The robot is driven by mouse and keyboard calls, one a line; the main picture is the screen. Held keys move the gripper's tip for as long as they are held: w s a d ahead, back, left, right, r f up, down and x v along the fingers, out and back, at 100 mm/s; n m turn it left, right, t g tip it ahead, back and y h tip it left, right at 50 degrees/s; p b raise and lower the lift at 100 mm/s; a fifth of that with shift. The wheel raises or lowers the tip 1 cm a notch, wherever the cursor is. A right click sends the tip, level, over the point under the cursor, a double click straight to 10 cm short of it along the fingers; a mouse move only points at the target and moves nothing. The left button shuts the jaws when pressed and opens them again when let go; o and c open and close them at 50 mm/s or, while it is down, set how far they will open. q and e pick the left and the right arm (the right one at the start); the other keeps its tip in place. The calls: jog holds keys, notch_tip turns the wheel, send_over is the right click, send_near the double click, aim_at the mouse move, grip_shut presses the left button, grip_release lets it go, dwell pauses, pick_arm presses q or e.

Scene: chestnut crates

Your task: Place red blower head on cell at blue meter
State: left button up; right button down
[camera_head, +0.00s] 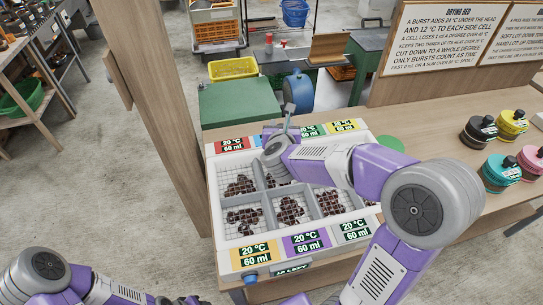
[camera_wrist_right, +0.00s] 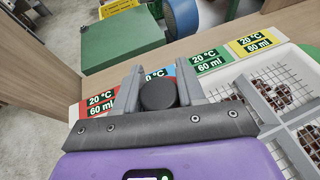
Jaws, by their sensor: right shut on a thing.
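The drying bed (camera_head: 215,200) is a white tray of meshed cells with dark chestnuts in them. The blue meter (camera_wrist_right: 153,73) shows only in part at its far edge, behind my fingers, between the red meter (camera_wrist_right: 100,103) and the green meter (camera_wrist_right: 208,60). My right gripper (camera_wrist_right: 165,82) is shut on the red blower head (camera_wrist_right: 158,96). The gripper is over the bed's far left part, and my arm covers several cells in the head view. My left gripper (camera_head: 182,300) shows only partly at the bottom edge.
Several other blower heads stand on the right of the bench: a dark one (camera_head: 479,134), a yellow one (camera_head: 511,125), a teal one (camera_head: 500,174) and a coral one (camera_head: 532,165). A wooden post (camera_head: 160,120) rises left of the bed. A sign board (camera_head: 440,45) stands behind.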

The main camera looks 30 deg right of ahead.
jog(key=f+b, duration=0.1)
jog(key=f, duration=0.1)
jog(key=f+b, duration=0.1)
jog(key=f, duration=0.1)
jog(key=shift+s+f, duration=0.2)
jog(key=shift+f, duration=0.2)
notch_tip(320, 180, down, 5)
jog(key=shift+w+r+b, duration=0.1)
jog(key=shift+b, duration=0.85)
jog(key=shift+r, duration=0.1)
jog(key=c, duration=0.7)
grip_release()
jog(key=shift+f, duration=0.2)
jog(key=shift+o, duration=0.2)
jog(key=shift+r, duration=0.1)
